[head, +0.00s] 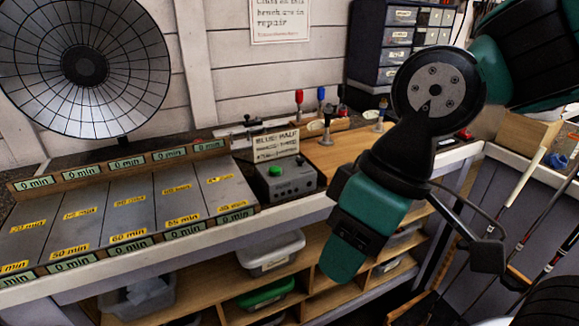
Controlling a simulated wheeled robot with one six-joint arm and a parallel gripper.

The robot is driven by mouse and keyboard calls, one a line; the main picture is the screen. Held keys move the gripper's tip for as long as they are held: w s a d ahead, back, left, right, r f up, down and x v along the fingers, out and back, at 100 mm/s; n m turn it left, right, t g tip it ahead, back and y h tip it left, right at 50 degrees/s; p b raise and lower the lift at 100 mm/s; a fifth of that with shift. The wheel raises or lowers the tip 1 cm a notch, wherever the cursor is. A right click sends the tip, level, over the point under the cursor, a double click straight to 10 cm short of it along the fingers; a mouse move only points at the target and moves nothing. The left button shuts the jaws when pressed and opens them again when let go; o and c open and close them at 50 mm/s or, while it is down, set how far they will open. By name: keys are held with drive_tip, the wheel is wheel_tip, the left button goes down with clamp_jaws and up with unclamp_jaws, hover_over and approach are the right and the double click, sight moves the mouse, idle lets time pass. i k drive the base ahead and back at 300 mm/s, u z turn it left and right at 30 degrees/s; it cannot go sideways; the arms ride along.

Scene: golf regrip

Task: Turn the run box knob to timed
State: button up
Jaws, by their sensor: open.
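The run box (286,180) is a small grey box on the bench, left of my arm. It has a large green button (276,171) on top and small dark controls on its right side. The knob is too small for me to make out its setting. A card with dark lettering (276,144) stands behind the box. What seems to be my gripper (465,265), with black parts, hangs at the lower right beyond my teal arm. It is open, well apart from the run box, with nothing visible in it. My arm hides part of it.
A sloped grey rack (140,210) with yellow minute labels lies left of the box. A round heater-like dish (84,66) stands at the back left. Shelves with bins (270,252) are below. Golf clubs (520,185) lean at right.

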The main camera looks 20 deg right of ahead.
sight(299, 160)
drive_tip(key=u, duration=0.7)
drive_tip(key=k, duration=0.85)
drive_tip(key=z, duration=0.95)
drive_tip(key=i, duration=1)
drive_tip(key=z, duration=0.05)
